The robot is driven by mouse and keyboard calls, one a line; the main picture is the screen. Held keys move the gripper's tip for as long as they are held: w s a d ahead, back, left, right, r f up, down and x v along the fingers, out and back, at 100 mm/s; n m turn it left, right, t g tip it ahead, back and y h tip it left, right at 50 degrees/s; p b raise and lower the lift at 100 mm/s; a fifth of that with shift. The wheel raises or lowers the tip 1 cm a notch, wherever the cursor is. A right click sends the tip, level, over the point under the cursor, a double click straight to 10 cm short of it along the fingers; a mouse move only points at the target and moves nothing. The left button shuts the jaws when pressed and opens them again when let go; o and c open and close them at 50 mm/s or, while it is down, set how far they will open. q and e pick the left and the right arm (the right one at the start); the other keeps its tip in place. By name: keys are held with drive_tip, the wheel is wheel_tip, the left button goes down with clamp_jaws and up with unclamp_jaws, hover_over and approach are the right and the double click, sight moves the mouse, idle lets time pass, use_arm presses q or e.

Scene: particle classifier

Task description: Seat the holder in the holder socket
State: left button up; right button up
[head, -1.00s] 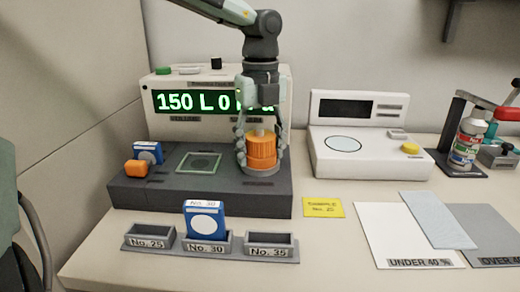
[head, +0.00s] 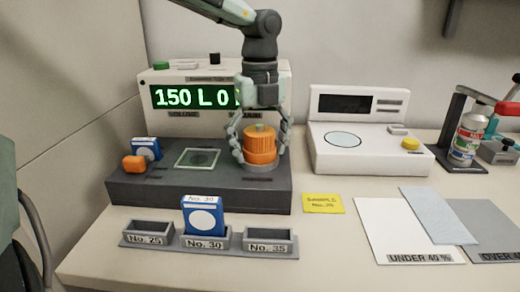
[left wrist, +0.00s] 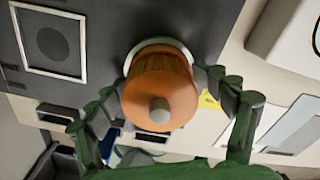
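The holder is an orange ribbed cylinder with a pale knob on top (head: 260,146). It stands upright in the round grey holder socket (head: 262,171) at the right end of the dark base; I cannot tell how deep it sits. In the left wrist view the holder (left wrist: 160,88) hides most of the socket, whose pale rim (left wrist: 153,43) shows behind it. My left gripper (head: 260,152) is above and around the holder, its fingers spread on both sides with gaps. My right gripper is not in view.
The dark base (head: 140,190) also carries a framed square plate (head: 198,158), a small orange part (head: 134,163) and a blue box (head: 147,148). A labelled rack (head: 180,243) with another blue box (head: 203,215) stands in front. A white device (head: 365,155) is to the right.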

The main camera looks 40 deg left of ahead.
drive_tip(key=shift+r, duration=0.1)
use_arm(q)
drive_tip(key=shift+r+p, duration=0.25)
drive_tip(key=shift+p, duration=0.05)
drive_tip(key=shift+r+p, duration=0.6)
drive_tip(key=shift+p, duration=0.15)
wheel_tip(320, 180, up, 12)
drive_tip(key=shift+w+f+b, duration=0.1)
drive_tip(key=shift+f+b, duration=0.1)
drive_tip(key=shift+b, duration=0.1)
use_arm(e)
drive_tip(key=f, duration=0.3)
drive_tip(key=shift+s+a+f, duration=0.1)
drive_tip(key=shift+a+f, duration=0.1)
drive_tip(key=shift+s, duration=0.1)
